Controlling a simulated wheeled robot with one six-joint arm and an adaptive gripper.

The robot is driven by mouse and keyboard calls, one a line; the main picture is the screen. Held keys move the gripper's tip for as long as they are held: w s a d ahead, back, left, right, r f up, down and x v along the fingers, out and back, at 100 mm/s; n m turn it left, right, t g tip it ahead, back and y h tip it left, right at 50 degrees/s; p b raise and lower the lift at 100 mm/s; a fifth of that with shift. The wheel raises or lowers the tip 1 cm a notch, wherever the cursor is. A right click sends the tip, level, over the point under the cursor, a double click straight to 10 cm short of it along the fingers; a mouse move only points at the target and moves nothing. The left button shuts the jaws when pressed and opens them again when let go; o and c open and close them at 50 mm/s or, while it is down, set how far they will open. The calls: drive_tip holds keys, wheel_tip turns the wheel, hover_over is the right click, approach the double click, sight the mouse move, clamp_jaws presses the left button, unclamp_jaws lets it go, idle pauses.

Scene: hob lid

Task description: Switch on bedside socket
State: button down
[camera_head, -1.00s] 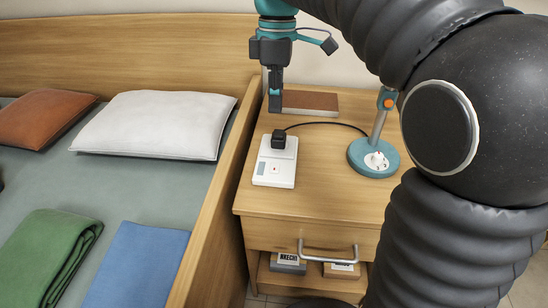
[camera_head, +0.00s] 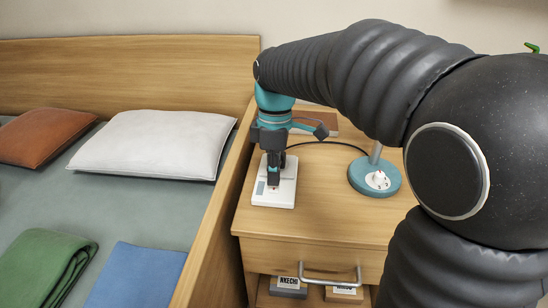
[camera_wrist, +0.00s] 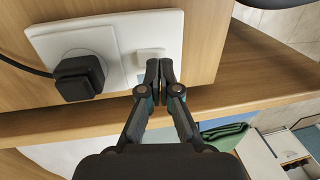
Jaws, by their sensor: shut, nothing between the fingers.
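The bedside socket (camera_head: 286,196) is a white plate on top of the wooden bedside table. It also shows in the wrist view (camera_wrist: 112,32). A black plug (camera_wrist: 80,80) with a black cable sits in it. A small raised white switch (camera_wrist: 149,56) is on the plate beside the plug, partly hidden by my fingertips. My gripper (camera_head: 273,182) is shut and empty, pointing down over the front part of the socket. In the wrist view my gripper's fingertips (camera_wrist: 160,72) are together right at the switch. Whether they touch it I cannot tell.
A lamp with a round teal base (camera_head: 377,190) stands right of the socket. The table's front right top is clear above a drawer handle (camera_head: 330,280).

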drive_tip(key=shift+s+f, duration=0.1)
drive_tip(key=shift+f, duration=0.5)
drive_tip(key=shift+f, duration=0.1)
drive_tip(key=shift+s+f+t+b, duration=0.2)
drive_tip(key=shift+f+t+b, duration=0.3)
drive_tip(key=shift+b, duration=0.6)
drive_tip(key=shift+r, duration=0.25)
drive_tip(key=shift+f, duration=0.1)
drive_tip(key=shift+w+d+p, duration=0.15)
drive_tip(key=shift+w+p, duration=0.4)
drive_tip(key=shift+w, duration=0.25)
